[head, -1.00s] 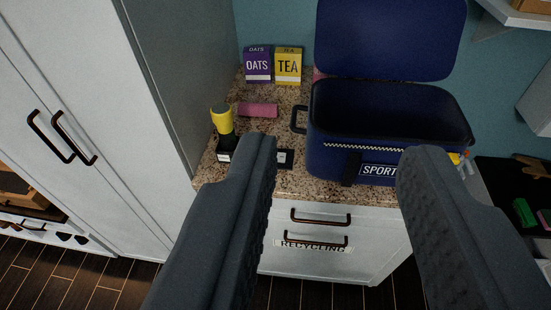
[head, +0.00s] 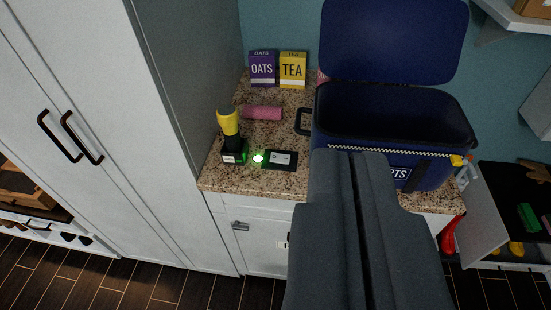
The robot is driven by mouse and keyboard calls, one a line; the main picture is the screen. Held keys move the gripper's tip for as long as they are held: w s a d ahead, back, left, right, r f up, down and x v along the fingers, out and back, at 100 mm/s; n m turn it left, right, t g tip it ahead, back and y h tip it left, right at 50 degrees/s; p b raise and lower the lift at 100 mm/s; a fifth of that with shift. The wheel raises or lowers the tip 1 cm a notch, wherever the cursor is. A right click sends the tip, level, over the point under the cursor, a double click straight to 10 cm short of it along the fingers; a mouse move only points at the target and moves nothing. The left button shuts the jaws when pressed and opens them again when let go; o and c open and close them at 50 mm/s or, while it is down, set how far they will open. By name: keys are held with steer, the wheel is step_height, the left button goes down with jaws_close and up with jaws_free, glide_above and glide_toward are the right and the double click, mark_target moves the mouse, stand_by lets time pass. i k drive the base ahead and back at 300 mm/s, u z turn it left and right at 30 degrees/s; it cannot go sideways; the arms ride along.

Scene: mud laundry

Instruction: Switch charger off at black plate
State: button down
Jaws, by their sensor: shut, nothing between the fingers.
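The charger (head: 235,157) is a small dark block with a green glow on the left of the speckled counter. A yellow and black device (head: 229,124) stands upright in it. A bright green light (head: 258,158) glows just to its right. The black plate (head: 280,160) lies flat on the counter right of the light, with a pale label on it. My gripper (head: 349,153) is shut and empty. Its fingertips appear right of the black plate, in front of the blue bag, and are apart from the plate in the picture.
An open blue sports bag (head: 390,125) fills the right of the counter (head: 215,181). A tall white cabinet (head: 110,120) bounds the left side.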

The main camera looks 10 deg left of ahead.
mark_target(274, 157)
steer(key=k, duration=1.25)
steer(key=u, duration=0.35)
steer(key=i, duration=1.95)
steer(key=z, duration=0.35)
